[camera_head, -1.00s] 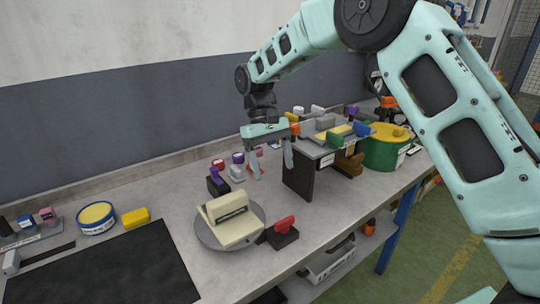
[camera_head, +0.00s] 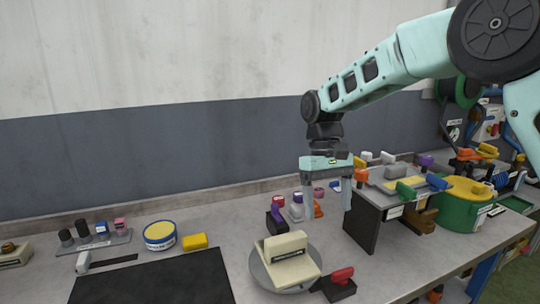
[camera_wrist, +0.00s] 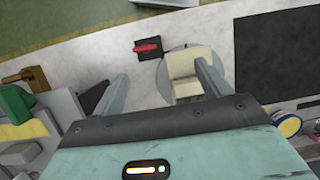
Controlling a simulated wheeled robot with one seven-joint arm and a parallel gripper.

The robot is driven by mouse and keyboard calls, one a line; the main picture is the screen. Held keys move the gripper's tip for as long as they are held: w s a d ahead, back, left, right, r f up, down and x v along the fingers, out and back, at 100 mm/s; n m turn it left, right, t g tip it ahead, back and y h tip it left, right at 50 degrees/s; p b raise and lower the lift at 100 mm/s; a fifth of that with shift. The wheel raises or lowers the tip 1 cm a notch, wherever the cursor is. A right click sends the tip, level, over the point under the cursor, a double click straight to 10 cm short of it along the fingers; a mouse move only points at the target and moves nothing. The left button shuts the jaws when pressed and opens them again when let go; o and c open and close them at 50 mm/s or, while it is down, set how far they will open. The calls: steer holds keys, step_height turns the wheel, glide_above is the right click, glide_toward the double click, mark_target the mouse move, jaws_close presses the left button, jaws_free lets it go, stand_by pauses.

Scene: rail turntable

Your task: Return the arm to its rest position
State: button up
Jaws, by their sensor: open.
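My gripper (camera_head: 327,200) is open and empty, its two fingers pointing down above the bench. In the wrist view my gripper (camera_wrist: 165,90) shows its fingers spread apart with nothing between them. It hangs over the bench between the round grey turntable (camera_head: 262,272) and the raised shelf (camera_head: 362,224). A cream block-shaped part (camera_head: 287,258) sits on the turntable, and it also shows in the wrist view (camera_wrist: 188,72). My arm reaches in from the upper right.
A red-handled black block (camera_head: 340,284) is right of the turntable. Small coloured pieces (camera_head: 297,207) stand behind it. A green drum (camera_head: 457,217) with a yellow top is at the right. A black mat (camera_head: 155,280) and a yellow-topped tin (camera_head: 160,235) lie left.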

steer(key=s+a+r+n+t+y, duration=0.1)
steer(key=s+a, duration=0.1)
steer(key=s, duration=0.7)
steer(key=s+a+n+t, duration=0.1)
steer(key=s+a, duration=0.2)
steer(key=s, duration=0.5)
steer(key=s+d+f+n+t, duration=0.1)
steer(key=s, duration=0.5)
steer(key=s+d+f+n, duration=0.1)
steer(key=s+d+f, duration=0.1)
steer(key=s, duration=0.5)
steer(key=shift+d+t, duration=0.25)
steer(key=shift+t, duration=0.15)
steer(key=shift+f, duration=0.1)
